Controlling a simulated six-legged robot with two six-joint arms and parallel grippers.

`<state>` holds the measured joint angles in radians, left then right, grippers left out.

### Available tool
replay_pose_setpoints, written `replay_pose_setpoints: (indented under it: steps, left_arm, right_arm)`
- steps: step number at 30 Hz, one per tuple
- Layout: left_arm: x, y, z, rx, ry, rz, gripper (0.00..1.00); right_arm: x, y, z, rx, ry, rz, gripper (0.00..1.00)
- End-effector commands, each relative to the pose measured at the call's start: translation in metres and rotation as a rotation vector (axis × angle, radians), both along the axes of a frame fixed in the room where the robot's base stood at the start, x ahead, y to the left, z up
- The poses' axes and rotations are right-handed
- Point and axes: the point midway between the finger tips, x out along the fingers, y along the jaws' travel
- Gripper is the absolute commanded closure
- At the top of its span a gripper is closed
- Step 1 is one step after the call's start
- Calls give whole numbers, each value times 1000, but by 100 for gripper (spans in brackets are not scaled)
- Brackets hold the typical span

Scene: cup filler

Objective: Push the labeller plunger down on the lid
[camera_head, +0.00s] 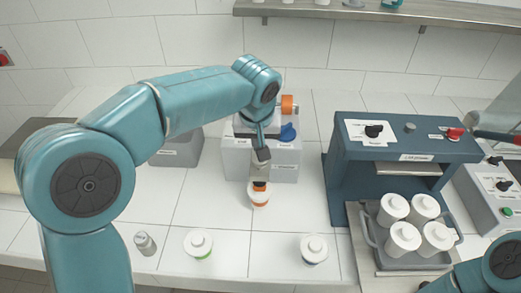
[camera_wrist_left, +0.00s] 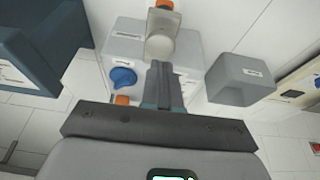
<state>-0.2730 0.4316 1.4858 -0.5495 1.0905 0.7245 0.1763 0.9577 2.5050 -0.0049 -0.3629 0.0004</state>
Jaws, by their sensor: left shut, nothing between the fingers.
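A white cup with an orange band (camera_head: 258,196) stands on the counter in front of a grey machine. A pale grey cylinder (camera_head: 261,173), apparently the labeller plunger, is above it with a dark-and-orange part below. In the left wrist view the plunger's rounded pale end (camera_wrist_left: 160,46) lies just beyond my fingertips, with orange (camera_wrist_left: 164,4) past it. My left gripper (camera_head: 262,155) is shut and empty, pointing down over the plunger; it also shows in the wrist view (camera_wrist_left: 163,72). I cannot tell whether it touches the plunger. The lid is largely hidden. My right gripper is not in view.
A green-banded cup (camera_head: 198,243), another lidded cup (camera_head: 314,249) and a small bottle (camera_head: 145,243) stand in front. A dark blue machine (camera_head: 342,166) and a tray of several cups (camera_head: 372,236) are at right.

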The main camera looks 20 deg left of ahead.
Motion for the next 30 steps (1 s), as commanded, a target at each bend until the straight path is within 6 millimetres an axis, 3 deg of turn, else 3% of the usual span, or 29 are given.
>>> replay_pose_setpoints:
  steps: [6,12,30]
  left_arm:
    - [-11,-2,41,-1,-7,0,100]
    - [-17,-3,62,-2,-6,0,100]
    - [-19,-4,66,-1,-5,0,100]
  right_arm:
    - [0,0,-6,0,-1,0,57]
    - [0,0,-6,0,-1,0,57]
    - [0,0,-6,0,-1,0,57]
